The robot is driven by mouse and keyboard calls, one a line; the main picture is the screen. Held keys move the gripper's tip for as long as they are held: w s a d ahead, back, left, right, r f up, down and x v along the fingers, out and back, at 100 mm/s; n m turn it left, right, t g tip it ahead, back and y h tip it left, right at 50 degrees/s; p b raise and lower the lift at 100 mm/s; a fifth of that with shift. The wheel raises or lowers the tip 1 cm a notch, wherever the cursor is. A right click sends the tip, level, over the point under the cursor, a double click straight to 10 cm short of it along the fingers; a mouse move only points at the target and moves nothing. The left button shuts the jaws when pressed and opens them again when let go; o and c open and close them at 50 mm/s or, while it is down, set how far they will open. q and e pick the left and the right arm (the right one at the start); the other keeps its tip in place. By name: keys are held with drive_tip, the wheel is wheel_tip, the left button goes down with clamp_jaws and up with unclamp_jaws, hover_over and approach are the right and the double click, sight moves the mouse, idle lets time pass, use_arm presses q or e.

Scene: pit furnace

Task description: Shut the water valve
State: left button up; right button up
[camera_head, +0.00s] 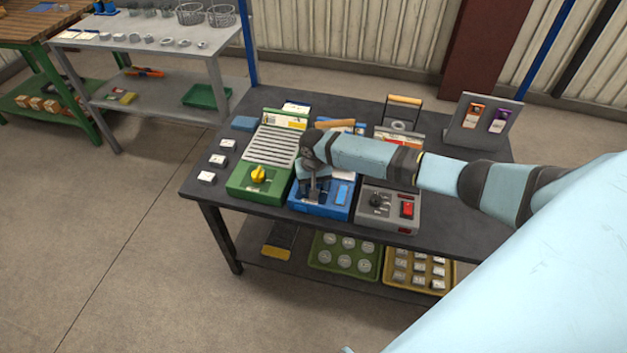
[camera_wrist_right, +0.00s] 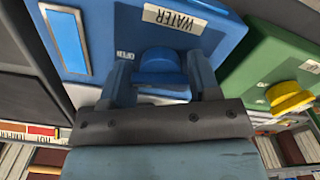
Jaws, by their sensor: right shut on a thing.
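The blue water unit (camera_head: 327,211) stands on the dark table between a green unit and a grey unit. My right gripper (camera_head: 314,194) reaches down onto its front left part and hides the valve knob in the head view. In the right wrist view, the blue unit (camera_wrist_right: 110,38) carries a "WATER" label (camera_wrist_right: 176,18) and a small marking next to the knob. The round blue valve knob (camera_wrist_right: 160,64) sits between the two fingers of my right gripper (camera_wrist_right: 162,78), which is shut on it. My left gripper is not in view.
The green unit (camera_head: 246,194) with a yellow knob (camera_head: 258,174) stands left of the blue one. The grey unit (camera_head: 388,211) with a red switch (camera_head: 407,209) stands right. Small white-topped blocks (camera_head: 206,177) line the table's left edge. Trays lie on the shelf below.

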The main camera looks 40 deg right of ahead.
drive_tip(key=shift+r+n+p, duration=0.25)
drive_tip(key=shift+n+p, duration=0.15)
drive_tip(key=shift+n, duration=0.1)
drive_tip(key=n+p, duration=0.2)
drive_tip(key=shift+n, duration=0.3)
drive_tip(key=n+p, duration=0.2)
drive_tip(key=n, duration=0.3)
drive_tip(key=shift+f+n, duration=0.1)
drive_tip(key=shift+n, duration=0.2)
drive_tip(key=n+p, duration=0.1)
drive_tip(key=n, duration=0.1)
drive_tip(key=shift+d+n, duration=0.1)
drive_tip(key=shift+n, duration=0.2)
drive_tip(key=n, duration=0.3)
drive_tip(key=shift+w+f+n, duration=0.1)
drive_tip(key=shift+n, duration=0.5)
drive_tip(key=o, duration=0.7)
drive_tip(key=shift+c, duration=0.2)
